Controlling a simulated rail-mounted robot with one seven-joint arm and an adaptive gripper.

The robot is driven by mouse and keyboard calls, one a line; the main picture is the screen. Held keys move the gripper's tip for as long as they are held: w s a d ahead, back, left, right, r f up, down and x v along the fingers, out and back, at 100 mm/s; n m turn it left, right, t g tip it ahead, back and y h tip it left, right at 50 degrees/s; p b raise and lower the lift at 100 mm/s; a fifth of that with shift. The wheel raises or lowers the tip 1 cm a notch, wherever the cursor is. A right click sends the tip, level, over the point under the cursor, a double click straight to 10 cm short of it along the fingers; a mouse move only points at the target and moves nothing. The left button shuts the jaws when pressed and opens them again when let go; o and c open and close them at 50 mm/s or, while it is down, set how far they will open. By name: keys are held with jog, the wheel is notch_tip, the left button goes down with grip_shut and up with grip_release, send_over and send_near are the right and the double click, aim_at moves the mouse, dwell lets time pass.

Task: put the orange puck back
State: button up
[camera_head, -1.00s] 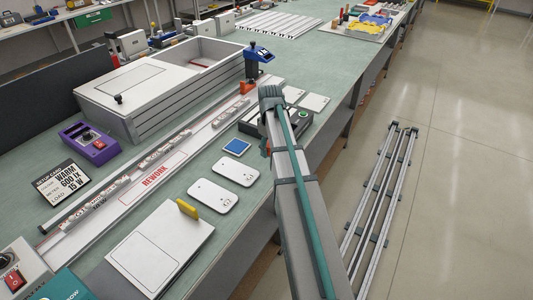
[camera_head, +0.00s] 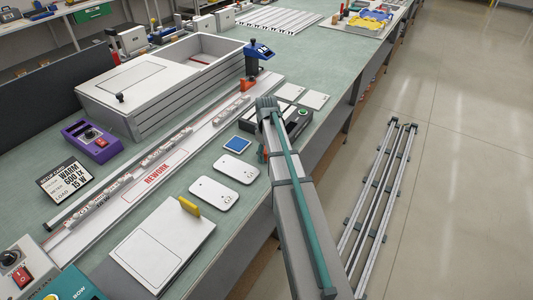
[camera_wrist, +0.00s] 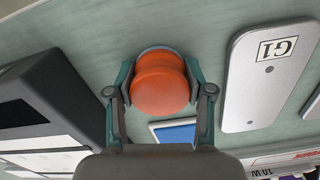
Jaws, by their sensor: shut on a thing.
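In the wrist view the orange puck (camera_wrist: 160,85) sits between the two fingers of my gripper (camera_wrist: 160,92), which is shut on it. I cannot tell whether that rim belongs to the gripper or to something beneath. Green bench surface shows around it; the height above the bench is unclear. In the head view my arm hides most of the gripper and puck; only a small orange-red patch shows at the arm's left edge.
A black box with a green button (camera_head: 303,114) stands close by, right of my arm. A blue square (camera_head: 237,143) and white plates (camera_head: 236,168) lie to the left. A white tray box (camera_head: 150,120) stands further back. The bench's front edge runs beneath my arm.

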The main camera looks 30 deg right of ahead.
jog(key=shift+f, duration=0.15)
jog(key=o, duration=1.2)
notch_tip(320, 180, up, 12)
jog(key=b, duration=0.3)
jog(key=shift+r, duration=0.2)
